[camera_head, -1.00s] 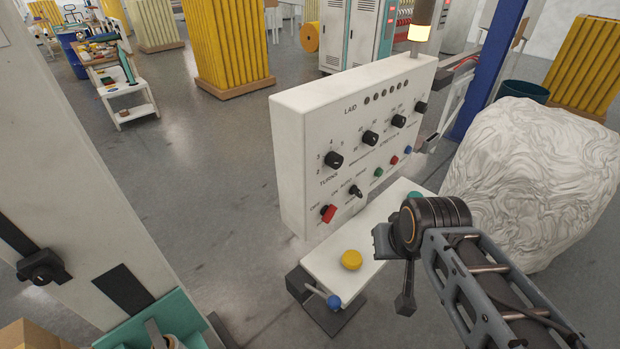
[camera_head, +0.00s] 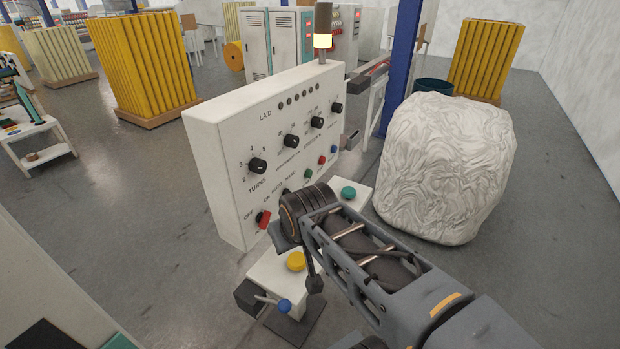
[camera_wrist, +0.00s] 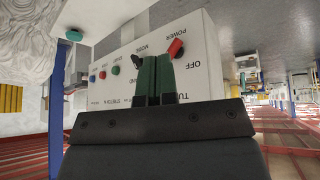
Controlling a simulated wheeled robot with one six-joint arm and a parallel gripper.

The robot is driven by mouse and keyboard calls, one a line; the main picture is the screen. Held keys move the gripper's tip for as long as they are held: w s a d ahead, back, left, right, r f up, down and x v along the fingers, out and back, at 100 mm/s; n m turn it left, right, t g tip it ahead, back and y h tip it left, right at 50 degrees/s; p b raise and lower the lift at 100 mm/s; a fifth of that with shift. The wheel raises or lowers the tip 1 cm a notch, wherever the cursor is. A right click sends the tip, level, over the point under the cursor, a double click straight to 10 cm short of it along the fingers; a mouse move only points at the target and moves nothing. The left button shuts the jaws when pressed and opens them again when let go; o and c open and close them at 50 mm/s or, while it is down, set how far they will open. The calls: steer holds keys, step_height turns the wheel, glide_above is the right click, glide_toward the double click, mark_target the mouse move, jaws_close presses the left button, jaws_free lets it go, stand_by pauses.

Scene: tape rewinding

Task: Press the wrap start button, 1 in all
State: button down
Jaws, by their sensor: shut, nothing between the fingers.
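The white control panel (camera_head: 270,150) stands upright with a small green button (camera_head: 308,174), a red button (camera_head: 321,160) and a blue button (camera_head: 333,149). A shelf below it carries a teal button (camera_head: 348,193) and a yellow button (camera_head: 296,261). I cannot read which button is the wrap start. In the wrist view the panel is upside down, with its green button (camera_wrist: 115,70) left of my gripper (camera_wrist: 154,58). My gripper's green fingers are together and empty, over the panel face near the mode knob (camera_wrist: 139,60) and red power switch (camera_wrist: 175,48). In the head view my arm hides the fingertips.
A large white wrapped bale (camera_head: 445,165) stands right of the panel. A lever with a blue knob (camera_head: 284,305) sticks out at the shelf's near end. A signal lamp (camera_head: 323,40) rises behind the panel.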

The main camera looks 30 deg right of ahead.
mark_target(309, 173)
steer(key=w+d+f+n+t+h+b, duration=0.1)
steer(key=w+d+f+n+t+b, duration=0.1)
steer(key=d, duration=0.7)
steer(key=w+d+f+n+t+h+b, duration=0.2)
steer(key=w+d+f+t+b, duration=0.3)
steer(key=w+d+b, duration=0.3)
steer(key=w+d+f+n+t+h+b, duration=0.1)
steer(key=w+d+t+b, duration=0.4)
steer(key=d, duration=0.5)
step_height(309, 173, down, 3)
steer(key=shift+w+d+r+n+h+b, duration=0.2)
steer(key=shift+w+n+h+b, duration=0.3)
steer(key=shift+w+n, duration=0.4)
steer(key=shift+w, duration=0.15)
steer(key=w+a+b, duration=0.1)
steer(key=w+a, duration=0.3)
steer(key=w, duration=0.3)
steer(key=shift+w, duration=0.35)
steer(key=shift+a+f, duration=0.1)
steer(key=shift+w+a+b, duration=0.1)
steer(key=shift+w+b, duration=0.1)
steer(key=shift+b, duration=0.4)
